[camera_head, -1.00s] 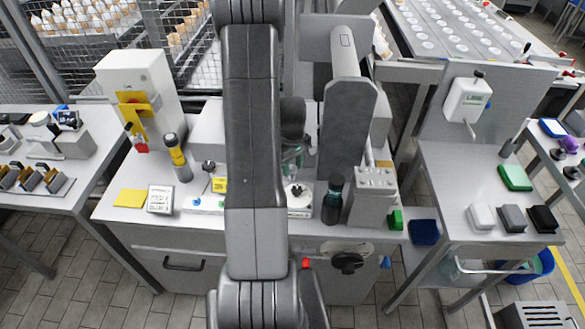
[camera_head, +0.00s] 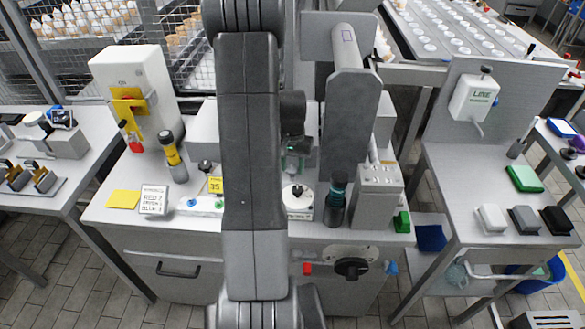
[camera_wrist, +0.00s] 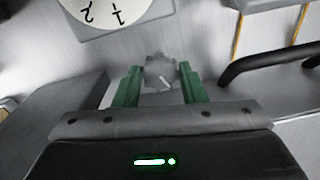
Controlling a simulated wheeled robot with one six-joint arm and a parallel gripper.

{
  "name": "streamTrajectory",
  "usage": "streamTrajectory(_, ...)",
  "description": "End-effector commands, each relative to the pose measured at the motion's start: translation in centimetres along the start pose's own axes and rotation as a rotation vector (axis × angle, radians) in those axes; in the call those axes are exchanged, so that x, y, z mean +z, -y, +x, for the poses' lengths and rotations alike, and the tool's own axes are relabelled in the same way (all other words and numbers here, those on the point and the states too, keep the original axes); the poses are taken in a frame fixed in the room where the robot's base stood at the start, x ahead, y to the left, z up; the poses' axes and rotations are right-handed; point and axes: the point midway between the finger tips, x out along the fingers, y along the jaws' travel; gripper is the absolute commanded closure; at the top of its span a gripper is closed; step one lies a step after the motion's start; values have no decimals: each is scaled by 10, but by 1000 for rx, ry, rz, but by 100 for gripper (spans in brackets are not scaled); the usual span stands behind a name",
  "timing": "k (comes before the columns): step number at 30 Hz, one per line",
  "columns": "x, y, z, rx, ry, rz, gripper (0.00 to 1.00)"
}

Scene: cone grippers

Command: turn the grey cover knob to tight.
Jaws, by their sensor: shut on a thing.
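The grey cover knob (camera_wrist: 160,72) shows in the wrist view, small and faceted, on a pale grey metal surface. A light line marks its face. My gripper (camera_wrist: 160,84) has its two green fingers on either side of the knob and is shut on it. In the head view my gripper (camera_head: 293,160) is largely hidden behind my arm, with only a little green showing. The knob cannot be made out there.
A white dial (camera_wrist: 115,8) with upside-down numerals is near the knob. A black bar handle (camera_wrist: 268,64) lies to the right. In the head view, a dark bottle (camera_head: 335,200) and a grey box (camera_head: 378,200) stand close by on the bench.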

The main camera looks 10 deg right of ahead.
Motion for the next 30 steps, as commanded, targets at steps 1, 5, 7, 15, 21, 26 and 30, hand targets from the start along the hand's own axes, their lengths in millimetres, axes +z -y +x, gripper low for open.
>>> streamTrajectory(1,-1,0,1,-1,-4,39,85)
streamTrajectory(5,-1,0,0,0,-3,149,85)
streamTrajectory(7,-1,1,0,-1,-3,202,85)
streamTrajectory(15,-1,1,0,-1,-4,353,85)
streamTrajectory(21,-1,1,-1,-1,-3,410,85)
streamTrajectory(26,-1,1,-1,-1,-3,427,85)
streamTrajectory(30,-1,1,-2,-1,-4,430,85)
